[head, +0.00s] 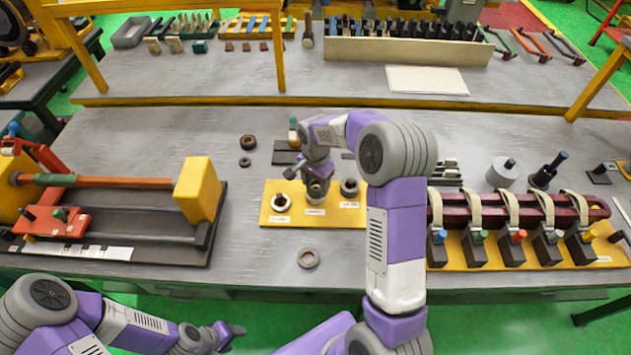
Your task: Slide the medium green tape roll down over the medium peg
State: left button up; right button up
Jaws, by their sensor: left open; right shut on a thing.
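The yellow board (338,216) lies in the middle of the table with three labelled spots in a row. My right gripper (317,178) points down over its middle spot, shut on a roll (317,190). The roll is small and mostly covered by the gripper, so its green colour is hard to make out. The medium peg is hidden beneath, and I cannot tell whether the roll is around it or just above it. Ring-shaped pieces stand at the board's left (280,203) and right (350,187) spots. My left gripper (232,333) is open and empty, low in front of the table.
A loose tan ring (309,258) lies in front of the board. Two dark rings (248,142) lie behind it to the left. A red-and-yellow winding fixture (110,183) stands at the left. A yellow rack with dark blocks (515,250) stands at the right.

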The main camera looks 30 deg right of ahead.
jog(key=shift+f, duration=0.1)
jog(key=o, duration=1.1)
jog(key=shift+o, duration=0.2)
notch_tip(320, 180, up, 8)
jog(key=shift+f+p, duration=0.2)
jog(key=shift+p, duration=0.25)
